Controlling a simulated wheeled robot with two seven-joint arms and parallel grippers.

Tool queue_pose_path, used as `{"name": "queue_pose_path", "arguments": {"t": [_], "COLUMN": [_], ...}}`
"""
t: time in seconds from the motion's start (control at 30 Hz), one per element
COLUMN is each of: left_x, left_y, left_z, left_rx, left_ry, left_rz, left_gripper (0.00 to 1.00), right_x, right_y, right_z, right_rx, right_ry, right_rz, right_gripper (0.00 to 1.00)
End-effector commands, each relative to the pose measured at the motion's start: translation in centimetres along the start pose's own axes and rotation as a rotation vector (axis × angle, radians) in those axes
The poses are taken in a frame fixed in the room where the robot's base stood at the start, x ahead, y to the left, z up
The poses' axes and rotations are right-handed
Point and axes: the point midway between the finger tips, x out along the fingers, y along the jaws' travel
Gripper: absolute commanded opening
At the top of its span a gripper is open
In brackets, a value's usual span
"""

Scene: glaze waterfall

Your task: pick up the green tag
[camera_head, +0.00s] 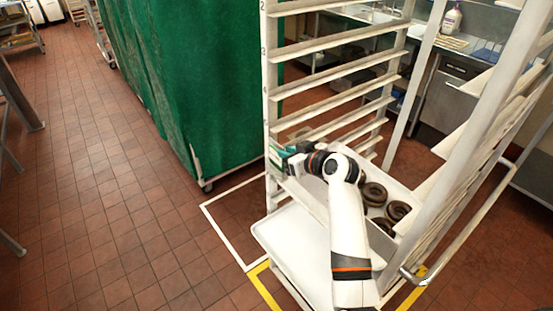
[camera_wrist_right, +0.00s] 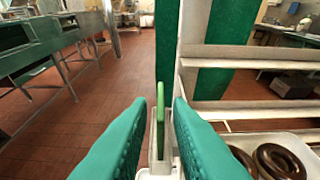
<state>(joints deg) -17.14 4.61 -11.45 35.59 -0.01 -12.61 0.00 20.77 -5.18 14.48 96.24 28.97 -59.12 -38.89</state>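The green tag (camera_wrist_right: 160,102) is a thin, upright, bright green strip, seen nearly edge-on in the right wrist view. Its lower end stands in a narrow pale holder (camera_wrist_right: 158,158) near the rack's post. My right gripper (camera_wrist_right: 160,130) is open, with one teal-padded finger on each side of the tag's line. I see a gap between the tag and each finger; how far the tag reaches in between them is hard to tell. In the head view my right gripper (camera_head: 280,158) is at the rack's left post, and I cannot make out the tag there. My left gripper is not in view.
A white rack (camera_head: 268,95) with several shelf rails surrounds my right arm. A tray (camera_head: 400,188) of dark chocolate rings (camera_head: 374,194) is close beside the arm. A lower tray (camera_head: 290,240) looks empty. A green covered cart (camera_head: 200,90) stands left; the tiled floor there is clear.

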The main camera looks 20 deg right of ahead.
Motion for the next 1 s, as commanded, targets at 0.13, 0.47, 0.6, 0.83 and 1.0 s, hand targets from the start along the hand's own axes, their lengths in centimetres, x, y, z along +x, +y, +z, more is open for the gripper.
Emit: {"name": "queue_pose_path", "arguments": {"t": [0.13,0.47,0.6,0.83,1.0], "left_x": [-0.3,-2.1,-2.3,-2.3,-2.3], "left_y": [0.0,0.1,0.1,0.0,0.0], "left_z": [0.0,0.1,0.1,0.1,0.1], "left_rx": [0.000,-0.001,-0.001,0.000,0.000], "left_ry": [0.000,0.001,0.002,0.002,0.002], "left_rz": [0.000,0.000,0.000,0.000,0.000], "left_gripper": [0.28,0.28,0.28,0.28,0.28], "right_x": [1.1,4.2,5.7,6.3,6.3], "right_y": [0.0,0.1,0.0,-0.1,0.0], "right_z": [0.0,-0.3,-0.5,-0.7,-0.7], "right_rx": [0.000,0.005,0.002,0.000,0.000], "right_ry": [0.001,0.002,0.001,0.001,0.002], "right_rz": [0.000,0.003,0.001,-0.001,0.000], "right_gripper": [0.18,0.18,0.18,0.18,0.10]}}
